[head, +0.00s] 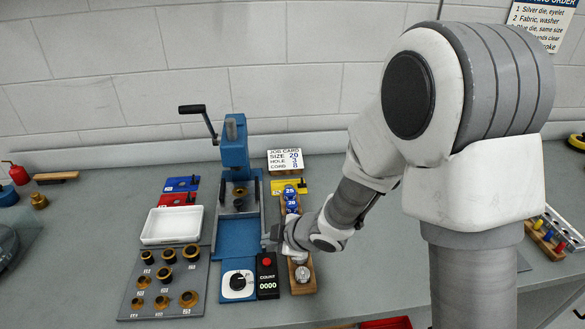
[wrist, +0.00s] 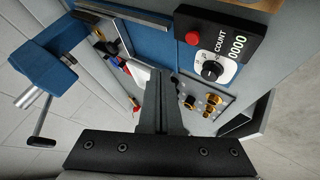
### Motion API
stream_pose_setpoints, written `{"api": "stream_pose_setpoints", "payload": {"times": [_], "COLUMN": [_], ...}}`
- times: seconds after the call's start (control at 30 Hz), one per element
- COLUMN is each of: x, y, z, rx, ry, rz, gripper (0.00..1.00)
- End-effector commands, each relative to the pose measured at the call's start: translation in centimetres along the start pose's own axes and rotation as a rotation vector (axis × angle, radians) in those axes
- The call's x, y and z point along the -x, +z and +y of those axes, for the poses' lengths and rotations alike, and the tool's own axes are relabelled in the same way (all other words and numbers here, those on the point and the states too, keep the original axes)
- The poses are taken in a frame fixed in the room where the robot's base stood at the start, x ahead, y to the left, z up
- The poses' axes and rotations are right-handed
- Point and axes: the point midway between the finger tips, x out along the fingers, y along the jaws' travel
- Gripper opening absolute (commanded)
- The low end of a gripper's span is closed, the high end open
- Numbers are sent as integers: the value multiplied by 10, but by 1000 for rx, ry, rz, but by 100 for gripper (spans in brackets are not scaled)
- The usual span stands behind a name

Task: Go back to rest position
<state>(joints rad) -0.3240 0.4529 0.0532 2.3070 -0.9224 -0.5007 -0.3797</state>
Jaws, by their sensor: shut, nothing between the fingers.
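My gripper (head: 271,238) is over the right side of the blue base of the hand press (head: 234,150), just above the black counter box (head: 267,276). In the wrist view my gripper (wrist: 160,76) shows its fingers together with nothing between them. The counter box with its red button also shows in the wrist view (wrist: 211,32). My arm reaches in from the right over the bench and hides part of the wooden rack (head: 303,275) beside the press.
A job card (head: 285,160) stands behind the rack. Left of the press are a white tray (head: 172,226) and a grey board (head: 133,302) with several brass dies. A dial (head: 238,281) sits before the press.

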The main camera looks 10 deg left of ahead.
Motion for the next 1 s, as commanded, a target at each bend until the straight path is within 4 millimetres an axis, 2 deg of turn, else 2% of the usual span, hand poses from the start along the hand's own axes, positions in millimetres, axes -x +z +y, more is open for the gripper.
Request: {"api": "stream_pose_setpoints", "payload": {"times": [0.13, 0.23, 0.4, 0.53, 0.67, 0.77, 0.87, 1.0], "x": [9, 31, 97, 152, 207, 246, 282, 324], "y": [5, 16, 45, 64, 77, 83, 84, 80], "z": [10, 30, 67, 80, 78, 69, 54, 24], "rx": [-22, -77, -257, -423, -606, -752, -902, -1112], "ry": [24, 78, 206, 297, 375, 423, 462, 494], "rz": [-30, -99, -265, -374, -459, -506, -538, -560], "gripper": [0, 0, 0, 0, 0, 0, 0, 0]}}
